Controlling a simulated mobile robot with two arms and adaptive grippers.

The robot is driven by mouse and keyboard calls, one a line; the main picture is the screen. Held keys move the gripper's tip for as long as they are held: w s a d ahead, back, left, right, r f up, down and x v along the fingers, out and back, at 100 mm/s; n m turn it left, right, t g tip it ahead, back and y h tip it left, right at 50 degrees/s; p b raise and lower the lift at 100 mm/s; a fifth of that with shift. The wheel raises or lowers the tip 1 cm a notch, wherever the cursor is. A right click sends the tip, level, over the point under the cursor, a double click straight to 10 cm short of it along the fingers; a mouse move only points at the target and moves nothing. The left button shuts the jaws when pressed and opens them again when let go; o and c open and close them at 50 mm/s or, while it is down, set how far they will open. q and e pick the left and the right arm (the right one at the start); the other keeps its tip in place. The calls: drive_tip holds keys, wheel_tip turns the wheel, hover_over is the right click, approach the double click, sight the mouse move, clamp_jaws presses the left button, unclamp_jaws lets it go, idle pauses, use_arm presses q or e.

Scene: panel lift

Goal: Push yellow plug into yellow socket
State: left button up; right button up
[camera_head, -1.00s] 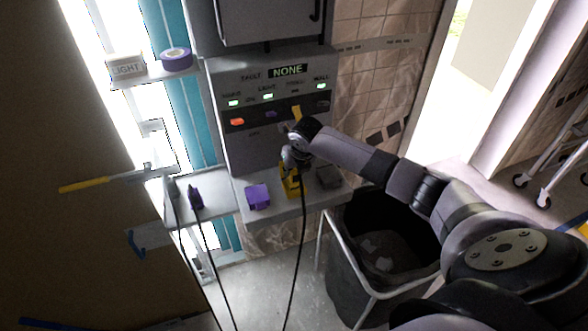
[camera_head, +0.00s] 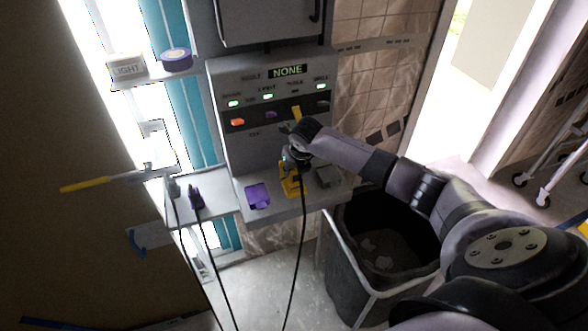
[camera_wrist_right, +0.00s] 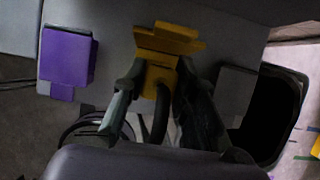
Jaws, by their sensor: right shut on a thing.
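The yellow plug (camera_wrist_right: 157,77) is between the fingers of my right gripper (camera_wrist_right: 155,95) in the right wrist view, with a black cable running from it. The gripper is shut on it. The yellow socket (camera_wrist_right: 172,38) with its flap is directly beyond the plug. Plug and socket overlap in view, so I cannot tell how deep the plug sits. In the head view the right gripper (camera_head: 295,160) is over the yellow socket (camera_head: 290,183) on the ledge of the grey panel, and hides part of it. My left gripper is not in view.
A purple socket (camera_head: 258,195) is left of the yellow one and a grey socket (camera_head: 327,177) is right. A purple plug (camera_head: 195,197) with a cable stands on the side shelf. A dark bin (camera_head: 345,262) with a light rim stands below right. The panel display reads NONE.

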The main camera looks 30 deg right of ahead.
drive_tip(key=shift+s+f+b, duration=0.1)
drive_tip(key=shift+f+b, duration=0.2)
drive_tip(key=shift+f, duration=0.25)
drive_tip(key=o, duration=1.2)
drive_tip(key=shift+c, duration=0.2)
drive_tip(key=shift+r, duration=0.1)
drive_tip(key=v, duration=1.2)
